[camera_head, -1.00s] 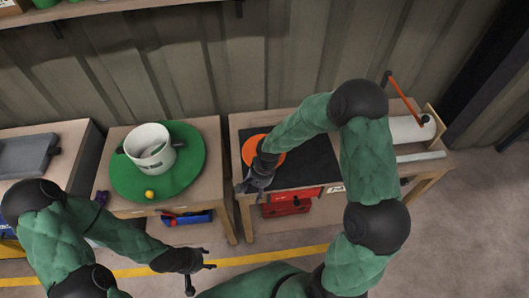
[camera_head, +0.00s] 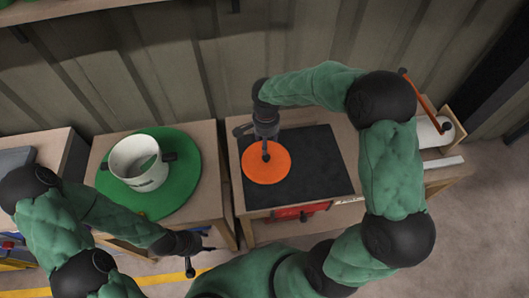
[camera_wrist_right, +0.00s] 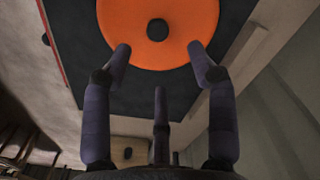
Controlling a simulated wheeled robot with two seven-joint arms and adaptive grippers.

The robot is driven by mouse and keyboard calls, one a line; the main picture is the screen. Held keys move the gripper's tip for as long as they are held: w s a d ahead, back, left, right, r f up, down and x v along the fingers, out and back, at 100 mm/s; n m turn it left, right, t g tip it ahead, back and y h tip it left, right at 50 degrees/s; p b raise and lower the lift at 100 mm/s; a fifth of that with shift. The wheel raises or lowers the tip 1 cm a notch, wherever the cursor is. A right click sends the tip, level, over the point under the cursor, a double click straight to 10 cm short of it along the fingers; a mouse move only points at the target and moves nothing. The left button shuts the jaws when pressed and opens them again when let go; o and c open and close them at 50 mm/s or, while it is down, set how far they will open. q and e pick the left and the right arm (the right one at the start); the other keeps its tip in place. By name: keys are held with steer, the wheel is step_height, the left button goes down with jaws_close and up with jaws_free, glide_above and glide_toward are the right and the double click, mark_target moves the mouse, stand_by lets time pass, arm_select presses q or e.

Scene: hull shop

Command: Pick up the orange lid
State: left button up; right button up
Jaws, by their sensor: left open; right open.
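The orange lid (camera_head: 267,166) is a flat round disc with a dark knob in its middle. It lies on a black mat (camera_head: 318,160) on the right-hand table. My right gripper (camera_head: 266,146) is over the far part of the lid, near its knob. In the right wrist view the lid (camera_wrist_right: 180,45) and its knob show beyond the spread fingers of the right gripper (camera_wrist_right: 162,62); nothing is between them. My left gripper (camera_head: 205,255) is open and empty, low in front of the tables.
A white pot (camera_head: 138,162) with dark handles stands on a round green mat (camera_head: 185,195) on the table to the left. A white roll with an orange-red handle (camera_head: 420,96) is at the right end of the right-hand table. A red box (camera_head: 300,212) is under its front edge.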

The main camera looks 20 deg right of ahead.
mark_target(266, 157)
steer(key=f+b, duration=0.1)
steer(key=f, duration=0.1)
steer(key=f+b, duration=0.1)
steer(key=f, duration=0.2)
steer(key=shift+s+f, duration=0.2)
steer(key=shift+f, duration=0.15)
step_height(266, 157, down, 5)
steer(key=b, duration=0.2)
steer(key=shift+b, duration=0.3)
steer(key=shift+r, duration=0.1)
jaws_close()
